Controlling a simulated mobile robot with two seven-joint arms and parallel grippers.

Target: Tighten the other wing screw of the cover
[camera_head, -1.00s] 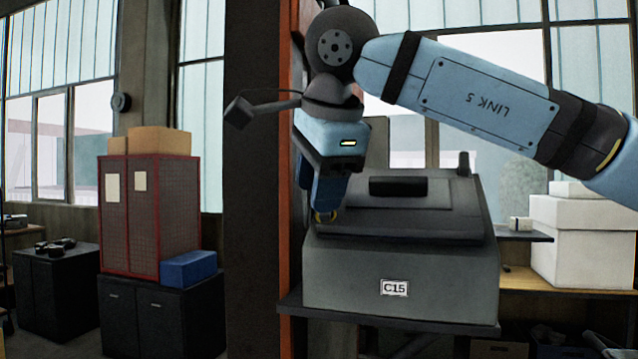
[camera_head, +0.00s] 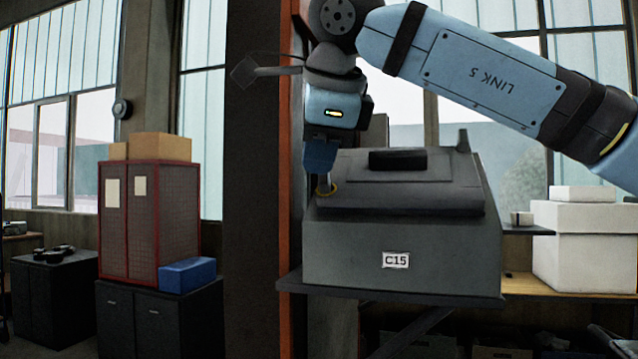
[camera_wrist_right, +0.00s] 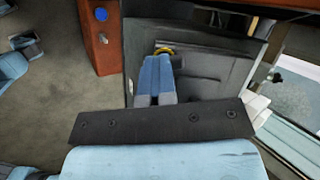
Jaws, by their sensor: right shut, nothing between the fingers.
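The cover (camera_head: 400,197) is the dark stepped lid on top of the grey box labelled C15 (camera_head: 345,262). A small yellow ring (camera_head: 327,191) sits at the cover's left end. It also shows in the right wrist view (camera_wrist_right: 164,50). The wings of a screw cannot be made out there. A dark upright knob (camera_head: 463,142) stands at the cover's far right corner. My right gripper (camera_head: 323,188) points down at the ring, with its fingers shut and empty. Its fingertips (camera_wrist_right: 158,58) overlap the ring's near side; contact cannot be told. My left gripper is not in view.
The box stands on a dark shelf (camera_head: 450,297) beside a brown and orange post (camera_head: 285,230). White boxes (camera_head: 580,250) stand on a bench to the right. A red mesh cabinet (camera_head: 150,225) and blue bin (camera_head: 187,275) are farther left.

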